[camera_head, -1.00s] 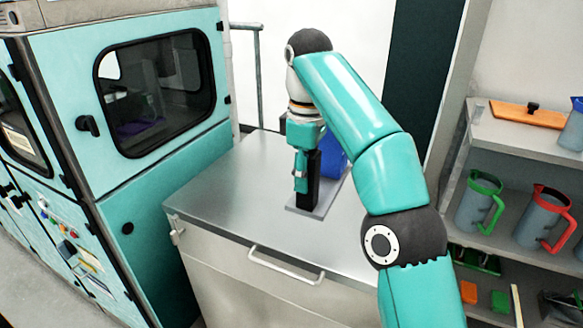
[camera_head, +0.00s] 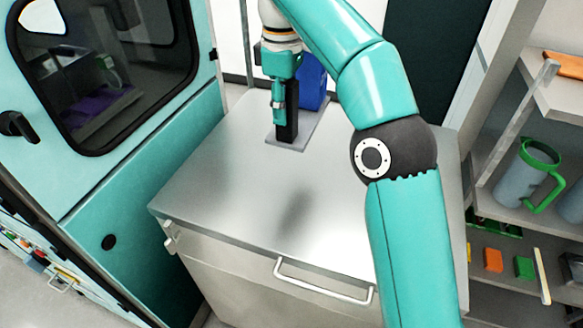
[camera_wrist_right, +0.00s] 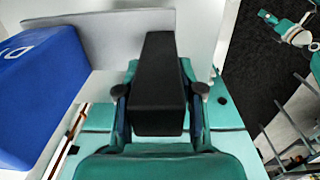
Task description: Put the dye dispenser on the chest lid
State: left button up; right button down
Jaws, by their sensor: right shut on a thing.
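The dye dispenser shows in the head view as a blue container (camera_head: 312,82) and a black upright grip on a flat grey base plate (camera_head: 299,143). My right gripper (camera_head: 279,112) is shut on the black grip (camera_wrist_right: 160,85), which stands between its two fingers in the wrist view. The blue container is beside the grip there, partly cut off by the frame. The chest lid (camera_head: 230,195) is a bare metal top. The dispenser appears held above its back part, with a soft shadow on the lid in front. My left gripper is not in view.
A teal machine (camera_head: 135,185) with a dark window stands close on the left. A shelf rack (camera_head: 550,95) with jugs (camera_head: 527,175) and small coloured items is on the right. The chest has a front handle (camera_head: 322,283). The lid's middle and front are clear.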

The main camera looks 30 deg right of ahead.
aim_at(282, 130)
jog(key=shift+w+a+f+b, duration=0.15)
jog(key=shift+f+b, duration=1.25)
jog(key=shift+f, duration=3)
jog(key=shift+a+f+b, duration=0.1)
jog(key=shift+f+b, duration=1.3)
jog(key=shift+f, duration=2.95)
jog(key=c, duration=0.7)
grip_release()
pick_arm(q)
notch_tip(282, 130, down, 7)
pick_arm(e)
notch_tip(282, 130, up, 12)
jog(key=p, duration=0.3)
jog(key=shift+a, duration=0.1)
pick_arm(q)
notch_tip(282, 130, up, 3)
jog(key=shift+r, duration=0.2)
